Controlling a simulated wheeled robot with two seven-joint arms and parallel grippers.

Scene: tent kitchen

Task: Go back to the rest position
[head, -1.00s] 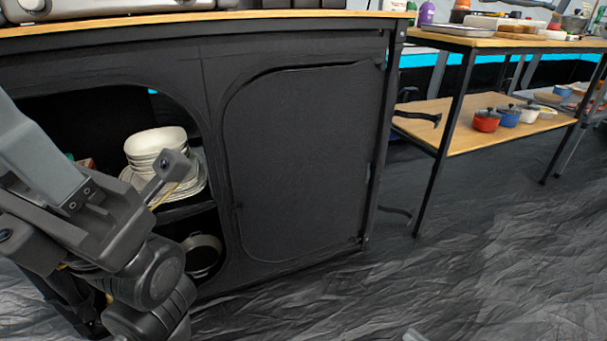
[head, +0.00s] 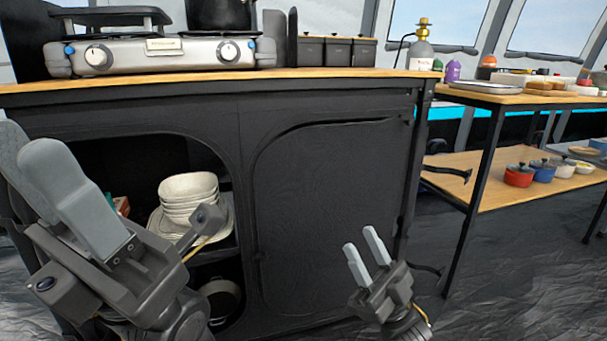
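My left gripper (head: 75,200) is large at the lower left of the head view, in front of the cabinet's open compartment. Its fingers overlap from this angle, so its opening is unclear. My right gripper (head: 366,257) is at the lower middle right, pointing up in front of the cabinet's closed dark panel (head: 325,200). Its two pale fingers stand apart with nothing between them, so it is open and empty.
The black cabinet (head: 240,140) has an open left compartment with stacked white bowls (head: 187,198) and a pot (head: 221,300) below. A stove (head: 160,55) sits on top. At right, a table (head: 490,95) has a lower shelf with small pots (head: 518,176).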

